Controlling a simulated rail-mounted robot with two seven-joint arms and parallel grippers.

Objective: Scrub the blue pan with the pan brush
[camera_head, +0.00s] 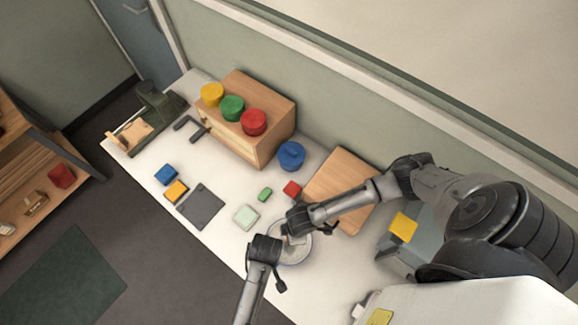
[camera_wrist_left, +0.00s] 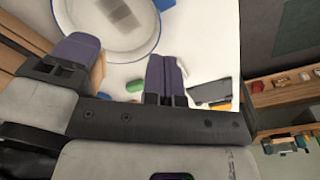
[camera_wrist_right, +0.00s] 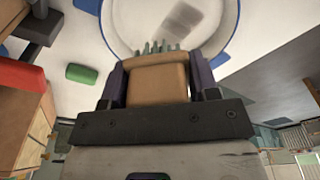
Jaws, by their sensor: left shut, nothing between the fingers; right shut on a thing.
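A round white pan with a blue rim (camera_head: 304,256) lies on the white table, between my two grippers. A grey patch shows on its floor in the right wrist view (camera_wrist_right: 188,18). My right gripper (camera_wrist_right: 155,80) is shut on the pan brush (camera_wrist_right: 157,85), a tan wooden block with short grey-green bristles. The bristles point at the pan and overlap its near edge in the picture; I cannot tell if they touch it. My left gripper (camera_wrist_left: 166,62) is shut and empty beside the pan's rim. The pan (camera_wrist_left: 143,52) is partly cut off there.
A wooden board (camera_head: 335,180), a blue lidded pot (camera_head: 291,156) and a wooden box (camera_head: 262,150) stand behind. A dark grey plate (camera_head: 201,206) lies left.

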